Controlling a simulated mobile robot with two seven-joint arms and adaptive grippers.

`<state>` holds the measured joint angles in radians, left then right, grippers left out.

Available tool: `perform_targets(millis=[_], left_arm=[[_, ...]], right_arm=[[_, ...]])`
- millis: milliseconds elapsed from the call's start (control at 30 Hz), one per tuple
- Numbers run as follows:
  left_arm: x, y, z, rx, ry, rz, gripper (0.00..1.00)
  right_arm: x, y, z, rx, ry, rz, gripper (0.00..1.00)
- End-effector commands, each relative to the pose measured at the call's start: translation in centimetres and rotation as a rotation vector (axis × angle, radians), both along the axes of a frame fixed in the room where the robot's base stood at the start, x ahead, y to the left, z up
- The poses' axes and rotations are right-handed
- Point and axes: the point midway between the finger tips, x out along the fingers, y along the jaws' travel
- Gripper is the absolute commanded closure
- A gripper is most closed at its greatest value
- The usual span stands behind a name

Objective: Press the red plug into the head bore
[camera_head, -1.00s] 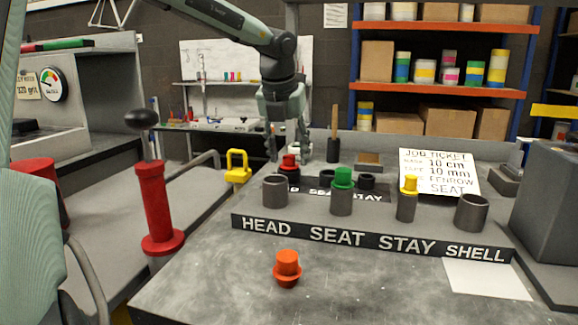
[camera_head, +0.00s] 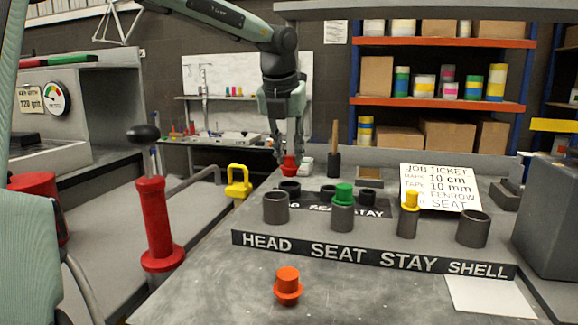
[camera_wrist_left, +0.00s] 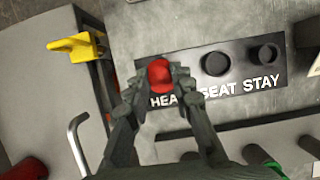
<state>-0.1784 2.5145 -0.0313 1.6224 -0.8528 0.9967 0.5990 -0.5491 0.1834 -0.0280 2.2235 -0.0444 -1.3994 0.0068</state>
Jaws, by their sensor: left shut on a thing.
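My left gripper (camera_head: 289,155) is shut on the red plug (camera_head: 290,166) and holds it upright above the back black block. In the left wrist view the red plug (camera_wrist_left: 160,74) sits between the fingertips, over the HEAD end of that block. The back block's HEAD socket (camera_head: 290,188) shows as an open dark ring below the plug. The front row's HEAD tube (camera_head: 276,208), with the head bore, stands upright nearer me and looks empty. The plug is apart from this tube. My right gripper is not in view.
A green plug (camera_head: 343,193) sits in the SEAT tube and a yellow plug (camera_head: 410,200) in the STAY tube. The SHELL tube (camera_head: 473,229) is open. An orange-red plug (camera_head: 288,287) stands loose in front.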

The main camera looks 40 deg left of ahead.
Motion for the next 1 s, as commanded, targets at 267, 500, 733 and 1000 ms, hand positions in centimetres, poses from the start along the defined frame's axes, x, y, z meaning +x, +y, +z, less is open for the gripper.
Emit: perform_targets(millis=[267, 500, 733, 1000], left_arm=[[-4.5, 2.0, 3.7, -0.003, -0.007, 0.001, 1.0], [-8.3, 3.6, 6.1, -0.001, -0.005, 0.0, 1.0], [-10.2, 4.5, 7.4, 0.0, -0.001, 0.0, 1.0], [-10.8, 1.2, 7.8, -0.018, 0.019, -0.008, 1.0]], right_arm=[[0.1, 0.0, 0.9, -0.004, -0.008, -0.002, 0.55], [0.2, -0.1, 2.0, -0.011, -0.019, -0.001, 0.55], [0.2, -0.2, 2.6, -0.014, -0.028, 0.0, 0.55], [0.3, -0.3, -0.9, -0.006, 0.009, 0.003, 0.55]])
